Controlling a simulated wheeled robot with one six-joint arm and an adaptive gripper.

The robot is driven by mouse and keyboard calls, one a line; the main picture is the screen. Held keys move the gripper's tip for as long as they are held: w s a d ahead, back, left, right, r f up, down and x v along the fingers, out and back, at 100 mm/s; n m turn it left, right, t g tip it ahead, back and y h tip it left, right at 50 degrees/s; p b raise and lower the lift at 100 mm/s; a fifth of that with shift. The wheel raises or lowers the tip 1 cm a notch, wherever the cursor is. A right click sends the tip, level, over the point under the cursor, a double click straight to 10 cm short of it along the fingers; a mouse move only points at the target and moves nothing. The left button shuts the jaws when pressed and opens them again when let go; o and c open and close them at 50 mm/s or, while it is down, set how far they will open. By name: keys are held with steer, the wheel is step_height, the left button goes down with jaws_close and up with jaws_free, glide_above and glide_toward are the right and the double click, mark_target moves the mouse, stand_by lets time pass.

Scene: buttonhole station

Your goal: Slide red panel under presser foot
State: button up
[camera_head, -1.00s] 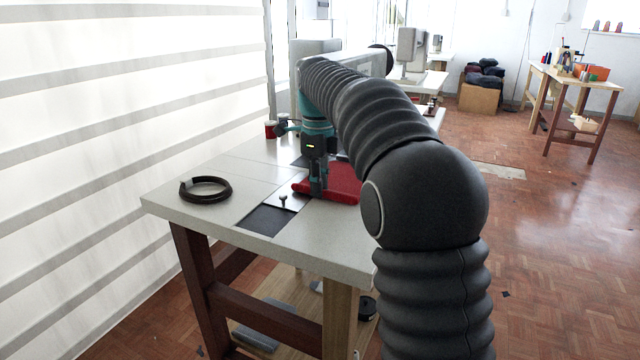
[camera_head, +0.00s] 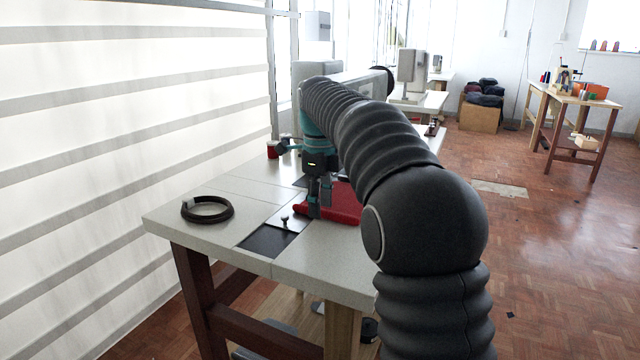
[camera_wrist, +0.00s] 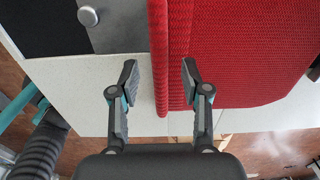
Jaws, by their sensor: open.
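The red panel (camera_wrist: 245,55) lies on the white table top, with a rolled or folded edge (camera_wrist: 160,60) along its left side in the wrist view. It also shows in the head view (camera_head: 342,203), partly hidden behind my arm. My gripper (camera_wrist: 160,75) is open, with one fingertip left of the folded edge and the other over the red cloth. In the head view my gripper (camera_head: 319,205) points down at the panel's near left part. The presser foot cannot be made out; my arm hides much of the sewing machine (camera_head: 352,82).
A metal plate with a knob (camera_wrist: 88,16) and a dark inset (camera_wrist: 40,28) lie beside the panel. A dark ring (camera_head: 207,209) lies on the table's left (camera_head: 190,238). Red cups (camera_head: 272,150) stand at the back. The front right of the table is clear.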

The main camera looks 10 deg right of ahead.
step_height(320, 180, up, 12)
steer(key=shift+f, duration=0.25)
stand_by(0.3)
steer(key=shift+a, duration=0.1)
